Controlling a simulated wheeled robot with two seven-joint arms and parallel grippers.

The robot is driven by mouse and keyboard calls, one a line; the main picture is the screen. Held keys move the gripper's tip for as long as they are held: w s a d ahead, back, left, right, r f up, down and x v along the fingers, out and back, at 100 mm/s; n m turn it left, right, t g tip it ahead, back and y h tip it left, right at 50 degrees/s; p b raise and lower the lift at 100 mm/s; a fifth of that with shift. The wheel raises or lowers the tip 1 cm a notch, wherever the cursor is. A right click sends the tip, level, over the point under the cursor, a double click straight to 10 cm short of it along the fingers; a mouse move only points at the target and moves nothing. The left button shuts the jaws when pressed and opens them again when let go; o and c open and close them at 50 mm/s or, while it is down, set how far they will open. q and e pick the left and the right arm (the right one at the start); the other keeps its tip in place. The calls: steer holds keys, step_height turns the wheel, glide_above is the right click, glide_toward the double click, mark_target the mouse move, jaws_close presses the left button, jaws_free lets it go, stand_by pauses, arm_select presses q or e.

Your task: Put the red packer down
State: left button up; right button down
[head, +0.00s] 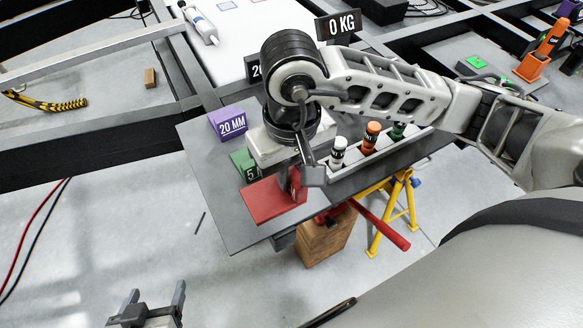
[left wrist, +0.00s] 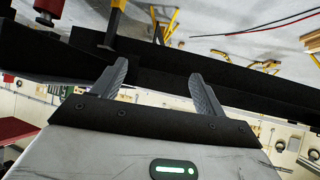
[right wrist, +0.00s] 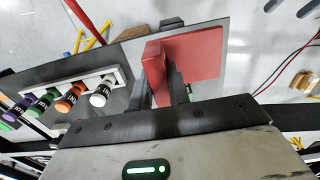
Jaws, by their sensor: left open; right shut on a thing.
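The red packer (head: 268,204) is an L-shaped piece with a flat plate and an upright part. It is at the near left corner of the grey tray table (head: 225,215), in line with the green and purple packers. My right gripper (head: 300,178) is shut on its upright part. In the right wrist view the red packer (right wrist: 200,55) sits between the fingers, over the grey table. I cannot tell whether its underside touches the table. My left gripper (head: 157,294) is open and empty, low at the bottom left, away from the table.
A purple 20 MM packer (head: 228,122) and a green packer (head: 244,162), partly hidden, stand behind the red one. A rack holds several capped markers, including a white one (head: 338,152) and an orange one (head: 371,135). A wooden block (head: 325,240) and yellow stand (head: 398,205) are below.

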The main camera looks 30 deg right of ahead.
steer(key=w+d+f, duration=0.1)
steer(key=f, duration=0.1)
steer(key=w+d+f, duration=0.2)
steer(key=w+f, duration=0.1)
steer(key=shift+w+f, duration=0.1)
steer(key=shift+f, duration=0.2)
steer(key=f, duration=0.1)
steer(key=f+p, duration=0.1)
steer(key=f, duration=0.1)
steer(key=shift+w+d+p, duration=0.15)
steer(key=shift+d+p, duration=0.05)
steer(key=shift+p, duration=0.1)
steer(key=shift+w+f, duration=0.1)
steer(key=shift+f, duration=0.3)
steer(key=shift+f, duration=0.15)
steer(key=c, duration=1.3)
jaws_free()
